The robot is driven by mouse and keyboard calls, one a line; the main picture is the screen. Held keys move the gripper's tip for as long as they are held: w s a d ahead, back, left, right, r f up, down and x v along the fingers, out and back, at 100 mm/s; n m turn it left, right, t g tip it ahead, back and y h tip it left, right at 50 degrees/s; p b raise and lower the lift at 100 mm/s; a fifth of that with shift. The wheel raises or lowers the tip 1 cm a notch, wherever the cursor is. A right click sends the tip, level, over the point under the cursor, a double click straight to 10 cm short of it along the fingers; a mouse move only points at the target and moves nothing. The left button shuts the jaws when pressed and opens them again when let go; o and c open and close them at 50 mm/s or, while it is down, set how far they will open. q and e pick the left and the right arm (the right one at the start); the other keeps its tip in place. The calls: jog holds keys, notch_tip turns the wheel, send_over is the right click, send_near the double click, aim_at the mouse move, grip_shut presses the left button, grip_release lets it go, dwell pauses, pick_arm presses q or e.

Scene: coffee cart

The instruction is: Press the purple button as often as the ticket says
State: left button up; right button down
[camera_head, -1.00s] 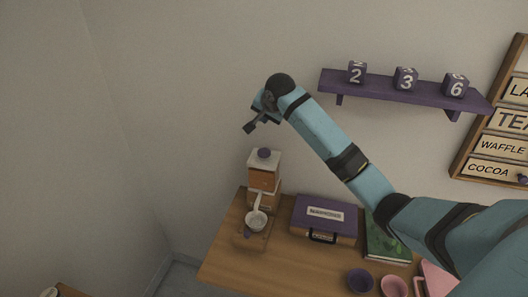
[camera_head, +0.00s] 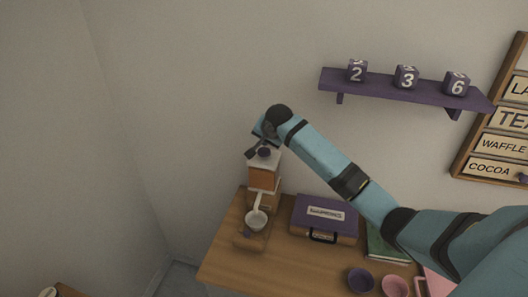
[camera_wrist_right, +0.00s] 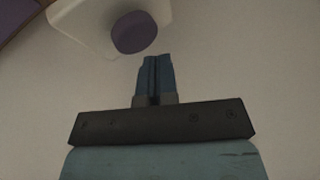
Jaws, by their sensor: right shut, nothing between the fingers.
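The purple button (camera_head: 264,152) is a round knob on the white top of the orange and white grinder (camera_head: 263,178), which stands on the wooden cart. In the right wrist view the button (camera_wrist_right: 134,32) is just beyond my fingertips and slightly left. A small gap shows between fingertips and button in the wrist view; I cannot tell the height difference. No ticket can be made out. My left gripper is not in view.
A purple case (camera_head: 325,215) with a label and a green book (camera_head: 382,245) lie right of the grinder. A purple cup (camera_head: 361,279) and a pink cup (camera_head: 395,286) stand in front. A purple shelf (camera_head: 400,91) holds cubes showing 2, 3 and 6.

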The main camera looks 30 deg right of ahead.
aim_at(265, 150)
dwell(1.9)
jog(key=shift+f+p, duration=0.3)
jog(key=shift+f, duration=0.2)
jog(key=shift+f, duration=0.4)
dwell(0.5)
jog(key=shift+f, duration=0.4)
dwell(0.6)
jog(key=shift+r, duration=1.2)
jog(key=shift+r, duration=2.55)
